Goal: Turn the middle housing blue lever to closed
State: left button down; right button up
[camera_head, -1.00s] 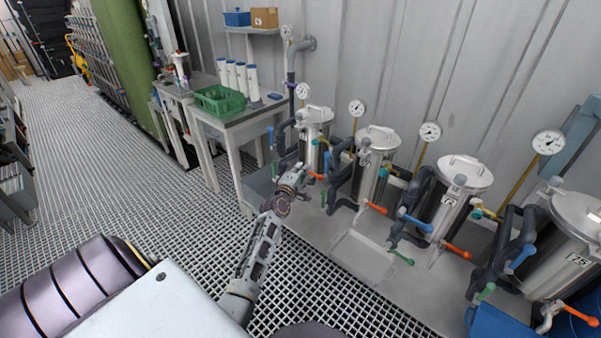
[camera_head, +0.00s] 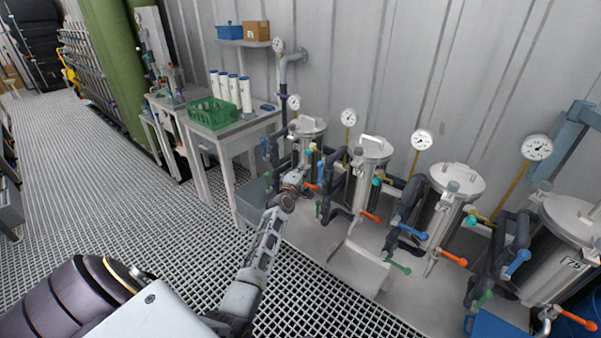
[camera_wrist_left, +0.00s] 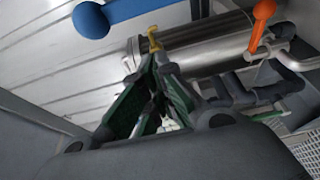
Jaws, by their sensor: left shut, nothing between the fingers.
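Several steel housings stand in a row along the wall in the head view, among them a second-from-left one (camera_head: 368,180) and a third one (camera_head: 447,205). A blue lever (camera_head: 320,171) shows at the second housing, another (camera_head: 412,232) at the third. My left gripper (camera_head: 299,179) is by the first housing (camera_head: 307,146), left of the second housing's blue lever. In the left wrist view its fingers (camera_wrist_left: 150,80) are shut and empty, apart from a large blue lever (camera_wrist_left: 125,12) at the upper left. My right gripper is not in view.
In the wrist view an orange lever (camera_wrist_left: 262,22) and a steel cylinder (camera_wrist_left: 195,45) lie beyond the fingers. Dark pipes and orange levers (camera_head: 371,217) crowd the housings. A table (camera_head: 238,125) with a green crate (camera_head: 212,112) stands left. The grating floor is clear.

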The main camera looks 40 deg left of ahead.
aim_at(320, 175)
pick_arm(q)
jog(key=d, duration=0.3)
jog(key=shift+s+d, duration=0.15)
jog(key=shift+s, duration=0.05)
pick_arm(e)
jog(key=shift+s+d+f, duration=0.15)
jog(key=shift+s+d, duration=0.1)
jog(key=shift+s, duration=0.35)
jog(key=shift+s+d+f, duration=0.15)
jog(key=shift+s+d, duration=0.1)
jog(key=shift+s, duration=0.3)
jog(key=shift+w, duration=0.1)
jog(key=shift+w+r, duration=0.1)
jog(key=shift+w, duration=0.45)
pick_arm(q)
jog(key=shift+d, duration=0.15)
jog(key=shift+r+m, duration=0.1)
jog(key=shift+m, duration=0.2)
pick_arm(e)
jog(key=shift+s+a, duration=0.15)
